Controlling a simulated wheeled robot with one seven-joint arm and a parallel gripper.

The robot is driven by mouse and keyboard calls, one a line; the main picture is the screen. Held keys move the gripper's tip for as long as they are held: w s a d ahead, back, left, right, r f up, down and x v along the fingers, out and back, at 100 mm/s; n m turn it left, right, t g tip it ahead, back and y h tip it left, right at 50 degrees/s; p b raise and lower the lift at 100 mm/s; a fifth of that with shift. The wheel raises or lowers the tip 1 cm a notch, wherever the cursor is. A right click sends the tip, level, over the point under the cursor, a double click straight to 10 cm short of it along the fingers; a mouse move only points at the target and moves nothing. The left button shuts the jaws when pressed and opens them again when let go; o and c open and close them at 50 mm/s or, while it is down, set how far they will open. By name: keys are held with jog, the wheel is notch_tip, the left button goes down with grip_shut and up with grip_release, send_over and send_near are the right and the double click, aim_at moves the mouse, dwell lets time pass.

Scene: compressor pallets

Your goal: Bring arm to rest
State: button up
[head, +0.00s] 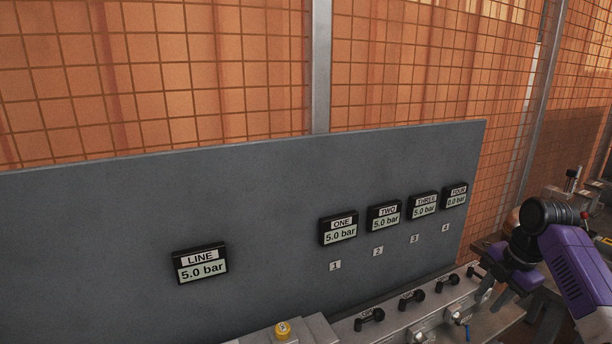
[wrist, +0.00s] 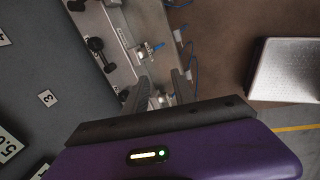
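My purple arm with black joints reaches in from the right in the head view. My gripper (head: 494,298) points down over the right part of the valve bench, near the fourth black lever. In the wrist view my gripper (wrist: 161,88) shows two dark fingers standing apart with no object held between them. Metal fittings with blue ends (wrist: 158,46) lie beyond the fingers; I cannot tell the distance to them.
A grey panel (head: 120,250) carries the LINE display (head: 201,264) at 5.0 bar. ONE, TWO and THREE read 5.0 bar; FOUR (head: 456,196) reads 0.0 bar. Black levers (head: 369,319) line the bench below. A light perforated plate (wrist: 290,70) lies right in the wrist view.

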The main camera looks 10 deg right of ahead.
jog(key=w+a+r+m+t+h, duration=0.1)
jog(key=w+r+m+t, duration=0.2)
jog(key=w+m+t, duration=0.15)
jog(key=w+r+m+t+h, duration=0.1)
jog(key=w+r+m+t, duration=0.15)
jog(key=w, duration=0.25)
jog(key=s+a+f+m+t, duration=0.25)
jog(key=s+a+m, duration=0.2)
jog(key=a, duration=0.35)
jog(key=s+a+f+m+t, duration=0.25)
jog(key=a+m+t, duration=0.2)
jog(key=a, duration=0.25)
jog(key=s+a+f+m, duration=0.1)
jog(key=s+a, duration=0.4)
jog(key=s, duration=1.1)
jog(key=s+a+m+g+y, duration=0.1)
jog(key=s+a, duration=0.4)
jog(key=s, duration=1.1)
jog(key=s+a+f+m, duration=0.1)
jog(key=s+a, duration=0.4)
jog(key=s, duration=1)
jog(key=shift+s+a+f+m+g+y, duration=0.3)
jog(key=shift+s+a+m+g, duration=0.05)
jog(key=shift+s+m+g, duration=0.05)
